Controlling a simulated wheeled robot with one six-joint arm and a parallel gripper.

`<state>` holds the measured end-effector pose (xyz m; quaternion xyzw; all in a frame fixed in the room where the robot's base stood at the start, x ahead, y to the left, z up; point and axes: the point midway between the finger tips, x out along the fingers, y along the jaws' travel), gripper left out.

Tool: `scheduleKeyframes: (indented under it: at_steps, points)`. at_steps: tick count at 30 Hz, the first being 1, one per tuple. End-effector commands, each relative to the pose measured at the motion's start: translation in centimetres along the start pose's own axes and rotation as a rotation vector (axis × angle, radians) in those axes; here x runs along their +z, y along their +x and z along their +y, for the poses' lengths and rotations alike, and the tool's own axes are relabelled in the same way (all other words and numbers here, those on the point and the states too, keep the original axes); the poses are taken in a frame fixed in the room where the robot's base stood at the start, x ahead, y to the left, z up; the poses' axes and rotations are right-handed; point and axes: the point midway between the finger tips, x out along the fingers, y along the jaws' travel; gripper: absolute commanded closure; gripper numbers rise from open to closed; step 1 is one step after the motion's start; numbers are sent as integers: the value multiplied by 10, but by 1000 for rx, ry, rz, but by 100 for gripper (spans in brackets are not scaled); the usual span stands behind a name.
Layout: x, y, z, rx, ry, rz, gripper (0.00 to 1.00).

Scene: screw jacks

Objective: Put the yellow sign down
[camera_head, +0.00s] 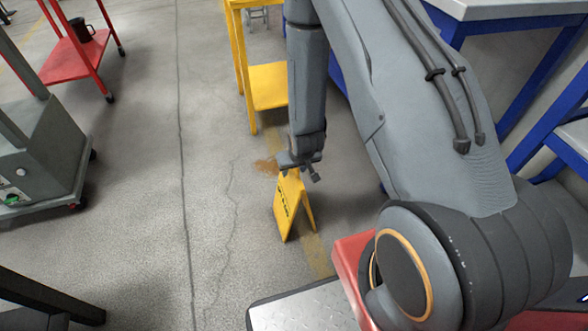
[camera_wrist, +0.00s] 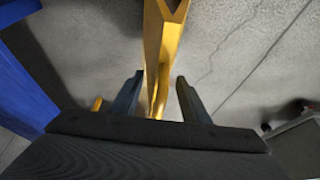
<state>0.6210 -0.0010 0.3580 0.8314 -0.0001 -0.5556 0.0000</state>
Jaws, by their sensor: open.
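The yellow sign (camera_head: 288,205) is a folding A-shaped board with dark lettering. In the head view it stands upright on its spread legs, apparently on the floor, below my gripper (camera_head: 300,173). My gripper points down at the sign's top, with its fingers apart. In the wrist view the yellow sign (camera_wrist: 165,40) runs between the two open fingers of my gripper (camera_wrist: 160,76), with gaps showing on both sides. The very top of the sign is partly hidden by the gripper in the head view.
A yellow cart (camera_head: 268,85) stands just behind the sign. Blue-framed benches (camera_head: 500,10) are at the right. The floor left of the sign is clear.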

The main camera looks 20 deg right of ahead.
Motion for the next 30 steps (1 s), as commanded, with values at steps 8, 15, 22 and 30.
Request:
scheduleKeyframes:
  at_steps: [8,15,22,30]
  points:
    - [-2,-33,0,0,0,1,58]
    - [-2,-83,0,0,0,2,58]
    - [-2,-114,0,0,0,2,58]
    - [-12,-145,-10,-6,-15,-16,58]
